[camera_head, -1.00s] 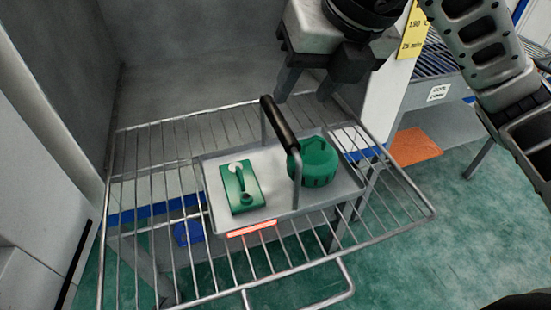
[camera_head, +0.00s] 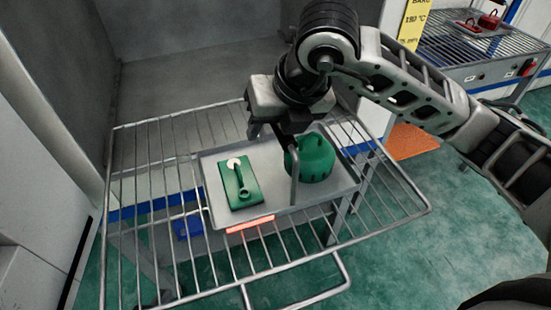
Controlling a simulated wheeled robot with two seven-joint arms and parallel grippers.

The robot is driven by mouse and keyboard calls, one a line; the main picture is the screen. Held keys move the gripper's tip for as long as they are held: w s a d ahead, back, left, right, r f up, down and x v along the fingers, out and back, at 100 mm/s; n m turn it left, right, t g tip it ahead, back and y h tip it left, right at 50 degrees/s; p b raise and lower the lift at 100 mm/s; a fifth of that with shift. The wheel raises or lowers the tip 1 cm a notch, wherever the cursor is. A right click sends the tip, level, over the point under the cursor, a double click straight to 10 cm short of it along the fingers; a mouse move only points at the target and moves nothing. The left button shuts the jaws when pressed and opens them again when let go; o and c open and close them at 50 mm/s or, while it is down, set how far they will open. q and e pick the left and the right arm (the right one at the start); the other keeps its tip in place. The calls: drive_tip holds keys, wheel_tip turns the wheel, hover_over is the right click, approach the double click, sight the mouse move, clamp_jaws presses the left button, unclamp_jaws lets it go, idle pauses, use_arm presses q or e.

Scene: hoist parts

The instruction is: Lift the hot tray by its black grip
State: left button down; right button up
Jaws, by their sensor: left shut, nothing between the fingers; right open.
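The grey tray (camera_head: 273,185) sits on the pulled-out wire rack, a red-orange strip on its front rim. A green block with a small handle (camera_head: 240,184) and a round green part (camera_head: 312,158) stand on it. The tray's upright metal handle post (camera_head: 294,178) shows. The black grip is now hidden behind my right gripper. My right gripper (camera_head: 277,133), on the arm from the right, is open above the tray, pointing down at the handle. Its fingers look to be around the grip, but I cannot tell if they touch it. My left gripper is not in view.
The wire rack (camera_head: 160,232) sticks out of a grey chamber (camera_head: 170,60) with walls at the left and back. A slatted table (camera_head: 450,52) with red parts stands at the back right, beside a yellow sign (camera_head: 412,22). An orange mat (camera_head: 412,141) lies on green floor.

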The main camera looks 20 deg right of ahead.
drive_tip(key=shift+f+b, duration=0.25)
drive_tip(key=shift+b, duration=0.25)
idle(0.4)
clamp_jaws()
idle(1.4)
drive_tip(key=shift+r, duration=0.1)
